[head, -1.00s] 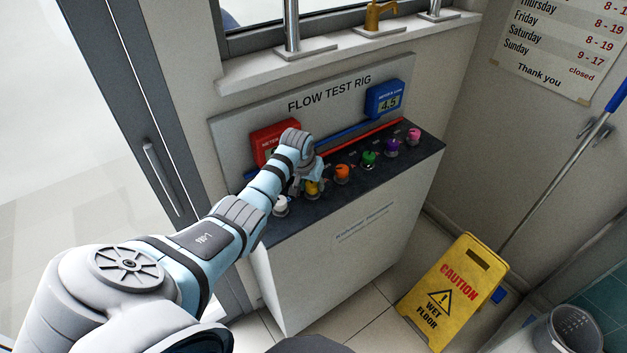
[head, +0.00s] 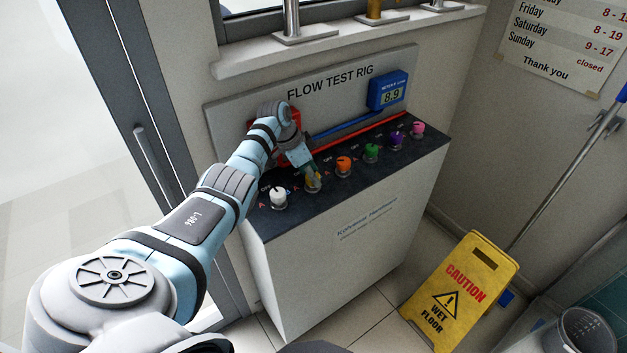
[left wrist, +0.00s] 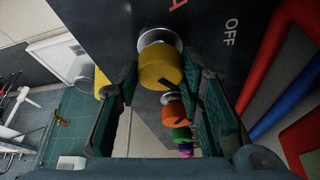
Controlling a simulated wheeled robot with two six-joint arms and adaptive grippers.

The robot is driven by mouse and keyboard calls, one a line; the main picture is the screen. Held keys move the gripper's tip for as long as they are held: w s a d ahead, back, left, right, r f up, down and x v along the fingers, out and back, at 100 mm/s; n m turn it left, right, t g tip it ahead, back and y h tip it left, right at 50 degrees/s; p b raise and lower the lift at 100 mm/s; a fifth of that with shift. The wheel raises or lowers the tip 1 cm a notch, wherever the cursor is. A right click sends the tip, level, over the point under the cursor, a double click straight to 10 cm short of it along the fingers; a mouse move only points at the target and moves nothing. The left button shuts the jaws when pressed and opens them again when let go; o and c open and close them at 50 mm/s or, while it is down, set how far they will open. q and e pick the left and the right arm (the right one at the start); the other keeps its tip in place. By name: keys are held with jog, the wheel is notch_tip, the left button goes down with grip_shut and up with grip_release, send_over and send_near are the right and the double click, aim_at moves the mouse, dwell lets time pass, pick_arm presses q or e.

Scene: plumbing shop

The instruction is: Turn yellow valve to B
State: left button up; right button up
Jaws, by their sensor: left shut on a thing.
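The yellow valve (head: 315,187) is a round knob on the dark top of the flow test rig, between the white and orange knobs. My left gripper (head: 309,172) reaches down onto it and is shut on it. In the left wrist view the yellow valve (left wrist: 160,66) sits between the two dark fingers and has a short black mark on its face. A red A (left wrist: 178,4) and a white OFF (left wrist: 231,32) are printed near it. I see no B by this knob and cannot tell which label the mark faces. My right gripper is not in view.
A white knob (head: 278,197) stands left of the valve; orange (head: 343,164), green (head: 371,152), purple (head: 396,138) and pink (head: 417,128) knobs stand right. A blue meter (head: 388,91) reads 8.9. My arm partly hides a red meter (head: 294,117). A yellow caution sign (head: 460,293) stands on the floor.

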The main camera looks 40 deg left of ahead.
pick_arm(q)
jog(key=shift+w+r+m+b, duration=0.1)
jog(key=shift+w+m+b, duration=0.05)
jog(key=shift+m+b, duration=0.2)
jog(key=shift+a+r, duration=0.1)
jog(key=o, duration=1.1)
jog(key=shift+w, duration=0.1)
jog(key=shift+c, duration=0.2)
jog(key=shift+o, duration=0.5)
jog(key=shift+f, duration=0.25)
jog(key=v, duration=1.2)
jog(key=shift+w+a, duration=0.25)
jog(key=shift+w, duration=0.05)
